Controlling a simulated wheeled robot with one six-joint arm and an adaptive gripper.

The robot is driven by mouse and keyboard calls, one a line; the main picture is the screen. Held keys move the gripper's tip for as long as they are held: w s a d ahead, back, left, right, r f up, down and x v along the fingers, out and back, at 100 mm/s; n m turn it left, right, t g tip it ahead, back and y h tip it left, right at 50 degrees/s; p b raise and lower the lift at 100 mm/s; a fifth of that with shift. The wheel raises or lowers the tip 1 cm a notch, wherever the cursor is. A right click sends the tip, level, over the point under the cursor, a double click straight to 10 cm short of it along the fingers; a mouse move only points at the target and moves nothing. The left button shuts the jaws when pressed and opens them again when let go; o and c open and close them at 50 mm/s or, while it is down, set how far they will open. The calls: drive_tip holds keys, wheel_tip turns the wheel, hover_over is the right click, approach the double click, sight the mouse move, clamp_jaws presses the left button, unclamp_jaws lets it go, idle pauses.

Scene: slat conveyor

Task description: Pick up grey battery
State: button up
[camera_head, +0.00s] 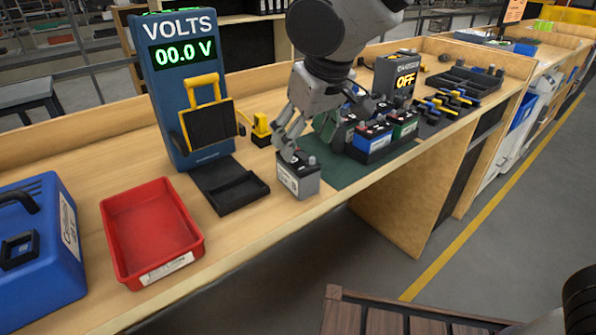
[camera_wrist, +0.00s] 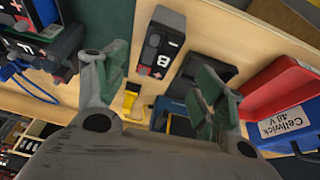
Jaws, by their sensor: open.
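The grey battery (camera_head: 298,182) stands upright near the front edge of the wooden bench, with a dark top and a light label on its side. In the wrist view the battery (camera_wrist: 166,36) shows from above with red and black terminal marks and a letter. My gripper (camera_head: 291,148) is just above the battery's top, pointing down. In the wrist view my gripper (camera_wrist: 160,80) has its green-padded fingers apart, with the battery seen beyond the gap between them. I cannot tell whether a finger touches it.
A dark tray (camera_head: 243,194) lies before the blue volt meter (camera_head: 181,128), which reads 00.0 V. An empty red bin (camera_head: 148,222) and a blue case (camera_head: 50,275) stand at left. Several batteries, including a blue-sided one (camera_head: 371,137), crowd the green mat (camera_head: 340,174) at right.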

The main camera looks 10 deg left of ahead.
sight(297, 158)
drive_tip(key=shift+a, duration=0.2)
drive_tip(key=shift+w+a+f+m, duration=0.1)
drive_tip(key=shift+w+f+m, duration=0.05)
drive_tip(key=shift+f+m, duration=0.25)
drive_tip(key=x, duration=0.7)
drive_tip(key=shift+w+d, duration=0.2)
drive_tip(key=shift+d, duration=0.05)
drive_tip(key=shift+r, duration=0.1)
drive_tip(key=c, duration=1.3)
